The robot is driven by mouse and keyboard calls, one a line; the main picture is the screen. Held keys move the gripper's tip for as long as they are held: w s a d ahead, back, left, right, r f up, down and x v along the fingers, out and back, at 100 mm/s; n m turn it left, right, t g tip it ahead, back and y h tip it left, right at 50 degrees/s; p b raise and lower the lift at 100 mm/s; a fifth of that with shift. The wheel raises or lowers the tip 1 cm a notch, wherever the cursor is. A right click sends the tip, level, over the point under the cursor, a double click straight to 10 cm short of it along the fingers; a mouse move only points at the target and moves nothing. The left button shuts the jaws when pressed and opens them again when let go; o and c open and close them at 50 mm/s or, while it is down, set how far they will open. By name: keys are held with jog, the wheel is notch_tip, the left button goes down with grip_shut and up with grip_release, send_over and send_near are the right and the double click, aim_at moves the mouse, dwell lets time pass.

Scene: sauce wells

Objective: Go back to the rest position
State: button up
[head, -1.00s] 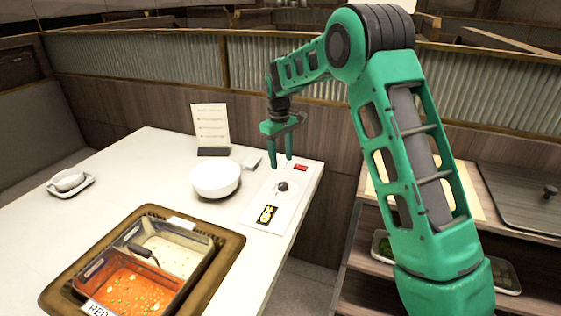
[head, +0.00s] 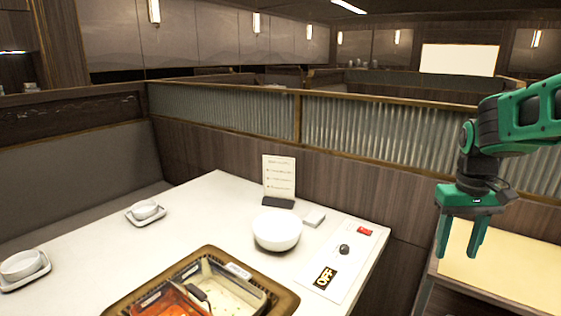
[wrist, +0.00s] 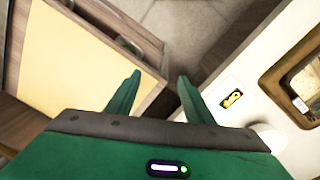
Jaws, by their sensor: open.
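My green gripper (head: 458,250) is open and empty at the right of the head view. It hangs fingers down, to the right of the white table (head: 110,245) and near the wooden side shelf. In the wrist view its two fingers (wrist: 160,92) are spread apart with only floor and the shelf edge behind them. Nothing is between them.
On the table stand a white bowl (head: 277,232), a menu card (head: 279,177), a control panel (head: 336,262) with a knob and OFF label, and a framed sauce pot (head: 270,300). The side shelf (head: 500,268) has a pale board top. A corrugated partition (head: 380,128) runs behind.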

jog(key=s+f+m, duration=0.2)
jog(key=s, duration=0.9)
jog(key=s+f+m, duration=0.1)
jog(key=s+m, duration=0.1)
jog(key=s, duration=0.9)
jog(key=shift+s+d+f+m+y, duration=0.2)
jog(key=shift+d+f+m+y, duration=0.15)
jog(key=shift+m+y, duration=0.05)
jog(key=shift+w+f, duration=0.25)
jog(key=shift+w, duration=0.4)
